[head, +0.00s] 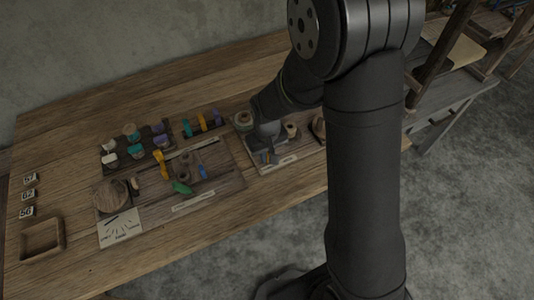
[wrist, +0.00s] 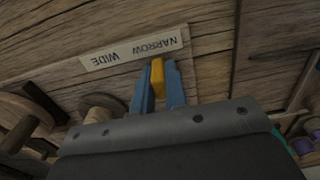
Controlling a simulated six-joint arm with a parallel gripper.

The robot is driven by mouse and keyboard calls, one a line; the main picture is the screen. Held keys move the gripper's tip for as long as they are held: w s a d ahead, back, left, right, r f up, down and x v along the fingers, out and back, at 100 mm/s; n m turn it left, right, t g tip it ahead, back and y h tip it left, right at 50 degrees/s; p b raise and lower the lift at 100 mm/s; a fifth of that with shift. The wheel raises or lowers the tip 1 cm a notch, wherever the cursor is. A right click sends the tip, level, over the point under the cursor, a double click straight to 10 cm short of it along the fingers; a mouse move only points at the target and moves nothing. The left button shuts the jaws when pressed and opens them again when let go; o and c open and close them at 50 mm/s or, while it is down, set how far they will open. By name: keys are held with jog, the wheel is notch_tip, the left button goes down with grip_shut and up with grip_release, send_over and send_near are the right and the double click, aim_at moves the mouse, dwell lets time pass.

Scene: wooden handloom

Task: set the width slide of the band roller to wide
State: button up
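The band roller board (head: 256,168) lies at the right part of the bench, partly hidden behind my arm. In the wrist view its pale label (wrist: 132,48) reads NARROW and WIDE, upside down. The yellow knob of the width slide (wrist: 157,75) stands beside the word NARROW. My gripper (wrist: 160,82) has its two blue fingers on either side of this knob, and the knob fills the gap between the tips. In the head view my gripper (head: 268,155) reaches down onto the board; the knob is too small to make out there.
Wooden spools (wrist: 103,108) stand close to the left of my gripper in the wrist view. In the head view a second board (head: 225,178) with coloured pegs lies just left. A wooden tray (head: 42,240) sits at the far left.

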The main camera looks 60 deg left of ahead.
aim_at(285, 153)
jog(key=shift+w, duration=0.1)
grip_shut()
jog(key=shift+w, duration=3.15)
jog(key=o, duration=0.7)
grip_release()
jog(key=shift+w, duration=0.1)
jog(key=shift+o, duration=0.2)
jog(key=shift+r, duration=0.5)
notch_tip(285, 153, up, 16)
jog(key=shift+r, duration=0.2)
